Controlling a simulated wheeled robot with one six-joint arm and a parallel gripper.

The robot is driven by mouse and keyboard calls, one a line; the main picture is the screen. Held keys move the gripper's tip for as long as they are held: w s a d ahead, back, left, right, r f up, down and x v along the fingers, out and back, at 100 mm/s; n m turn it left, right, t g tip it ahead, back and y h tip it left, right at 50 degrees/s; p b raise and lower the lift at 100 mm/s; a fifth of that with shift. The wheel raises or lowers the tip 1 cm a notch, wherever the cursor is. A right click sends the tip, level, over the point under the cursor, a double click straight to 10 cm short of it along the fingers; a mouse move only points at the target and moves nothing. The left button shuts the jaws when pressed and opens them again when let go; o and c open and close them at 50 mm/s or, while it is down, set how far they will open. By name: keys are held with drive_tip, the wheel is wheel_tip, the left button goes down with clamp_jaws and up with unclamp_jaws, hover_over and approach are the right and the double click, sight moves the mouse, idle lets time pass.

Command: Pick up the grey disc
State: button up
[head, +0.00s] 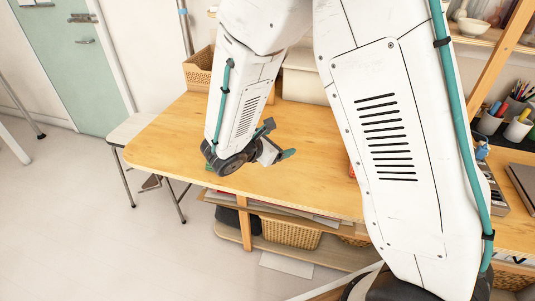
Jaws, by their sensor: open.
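My gripper (279,140) is above the left part of the wooden table (180,143), at the end of my bent white arm. Its jaws are apart, with nothing visible between them. It points to the right in the picture. I cannot make out a grey disc anywhere in the head view. My arm hides the middle of the table and much of what stands behind it.
A woven basket (198,72) and a pale box (304,80) stand at the back. A white cup with pens (517,130) is at the right. A shelf below the table holds a basket (291,234).

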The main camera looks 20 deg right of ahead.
sight(256, 172)
drive_tip(key=a+f+n+t, duration=0.1)
drive_tip(key=f, duration=0.1)
drive_tip(key=w+a+f+n+y, duration=0.1)
drive_tip(key=a+f+n, duration=0.1)
drive_tip(key=w+a+f+n+t, duration=0.1)
drive_tip(key=a+f, duration=0.1)
drive_tip(key=shift+w+a+f+n+t, duration=0.15)
drive_tip(key=shift+w+f+n+t, duration=0.15)
drive_tip(key=shift+f+n, duration=0.1)
drive_tip(key=shift+w+a+f+n+y, duration=0.1)
drive_tip(key=shift+a+f+n+y, duration=0.05)
drive_tip(key=shift+f+n+y, duration=0.2)
drive_tip(key=x, duration=0.7)
drive_tip(key=shift+w+f, duration=0.15)
drive_tip(key=shift+f, duration=0.15)
drive_tip(key=c, duration=1.1)
